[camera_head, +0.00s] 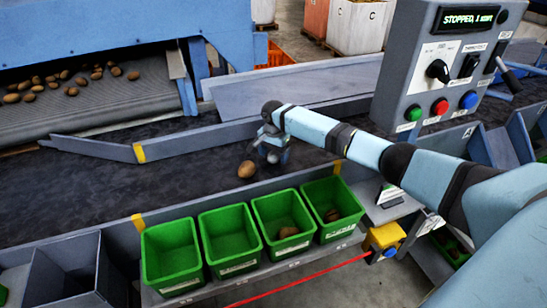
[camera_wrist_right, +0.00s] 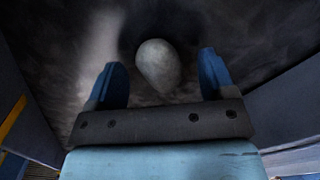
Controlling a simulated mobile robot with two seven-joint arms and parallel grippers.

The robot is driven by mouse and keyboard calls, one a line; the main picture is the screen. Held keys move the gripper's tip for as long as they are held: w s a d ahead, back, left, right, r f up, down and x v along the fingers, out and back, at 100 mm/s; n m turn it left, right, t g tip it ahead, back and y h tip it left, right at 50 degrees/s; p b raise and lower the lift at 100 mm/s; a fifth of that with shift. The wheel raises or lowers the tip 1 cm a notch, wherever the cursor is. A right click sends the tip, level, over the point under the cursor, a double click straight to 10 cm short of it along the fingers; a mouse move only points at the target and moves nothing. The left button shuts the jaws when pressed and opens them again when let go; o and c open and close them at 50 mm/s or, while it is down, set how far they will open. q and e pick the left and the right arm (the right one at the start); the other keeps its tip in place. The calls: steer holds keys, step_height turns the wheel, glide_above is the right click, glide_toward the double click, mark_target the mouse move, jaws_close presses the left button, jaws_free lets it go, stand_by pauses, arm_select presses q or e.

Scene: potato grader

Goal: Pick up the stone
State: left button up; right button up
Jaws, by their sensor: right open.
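A single rounded, brownish lump (camera_head: 247,169) lies on the dark belt in the head view. My right gripper (camera_head: 274,154) is over the belt, just right of the lump in the head view. In the wrist view its blue fingers (camera_wrist_right: 160,85) are spread apart, with nothing visibly gripped. Contact with the stone cannot be told. My left gripper is out of view.
Green bins (camera_head: 172,257) stand along the belt's near side; the right two hold some brown lumps. Several potatoes (camera_head: 66,84) lie on the upper conveyor. A control panel (camera_head: 440,75) stands at right, its display reading stopped. Grey side walls (camera_head: 200,139) border the belt.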

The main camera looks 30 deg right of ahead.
mark_target(274, 153)
steer(key=shift+f, duration=0.4)
steer(key=shift+c, duration=0.3)
steer(key=c, duration=0.9)
steer(key=shift+r, duration=0.1)
steer(key=shift+c, duration=0.2)
step_height(274, 153, up, 20)
steer(key=shift+p, duration=0.35)
